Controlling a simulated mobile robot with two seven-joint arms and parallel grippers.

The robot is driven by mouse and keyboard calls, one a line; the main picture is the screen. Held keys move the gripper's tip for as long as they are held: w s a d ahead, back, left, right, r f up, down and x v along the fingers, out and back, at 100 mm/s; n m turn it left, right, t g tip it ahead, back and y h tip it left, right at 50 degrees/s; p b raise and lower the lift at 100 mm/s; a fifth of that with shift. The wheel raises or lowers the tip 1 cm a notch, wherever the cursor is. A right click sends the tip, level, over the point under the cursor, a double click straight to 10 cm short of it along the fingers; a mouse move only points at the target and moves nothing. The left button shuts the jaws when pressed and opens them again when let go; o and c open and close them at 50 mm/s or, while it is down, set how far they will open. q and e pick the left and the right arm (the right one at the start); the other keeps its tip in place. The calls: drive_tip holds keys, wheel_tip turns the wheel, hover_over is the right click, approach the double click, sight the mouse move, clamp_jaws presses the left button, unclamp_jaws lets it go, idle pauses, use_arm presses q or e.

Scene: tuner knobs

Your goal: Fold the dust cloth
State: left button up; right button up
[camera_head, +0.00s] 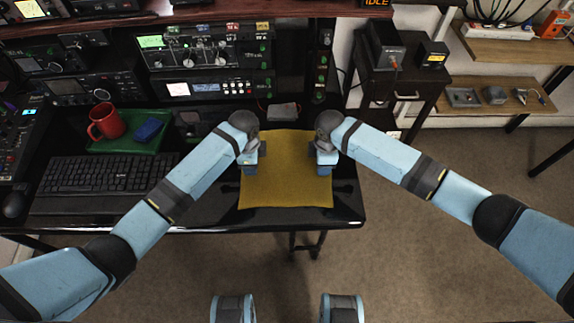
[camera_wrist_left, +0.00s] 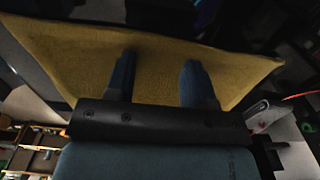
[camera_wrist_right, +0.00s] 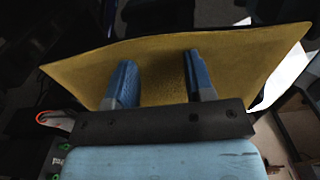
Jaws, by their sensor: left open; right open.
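The yellow dust cloth (camera_head: 285,185) lies spread out and unfolded near the right end of the black desk. My left gripper (camera_head: 250,165) is at its left edge in the head view. In the left wrist view the left gripper (camera_wrist_left: 155,75) is open, with the cloth (camera_wrist_left: 75,60) behind its two fingers. My right gripper (camera_head: 324,165) is at the cloth's right edge. In the right wrist view the right gripper (camera_wrist_right: 158,70) is open, with the cloth (camera_wrist_right: 230,60) behind its fingers. I cannot tell whether the fingers touch the cloth. The forearms hide parts of both side edges.
A black keyboard (camera_head: 105,174) lies left of the cloth. A green tray (camera_head: 103,146) with a red mug (camera_head: 106,122) and a blue block (camera_head: 148,130) is behind it. Radio equipment (camera_head: 200,52) stands at the back. The desk's front edge (camera_head: 352,224) is close to the cloth.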

use_arm(q)
drive_tip(key=shift+f, duration=0.2)
use_arm(e)
drive_tip(key=shift+f, duration=0.15)
use_arm(q)
clamp_jaws()
use_arm(e)
clamp_jaws()
use_arm(q)
drive_tip(key=shift+r, duration=0.15)
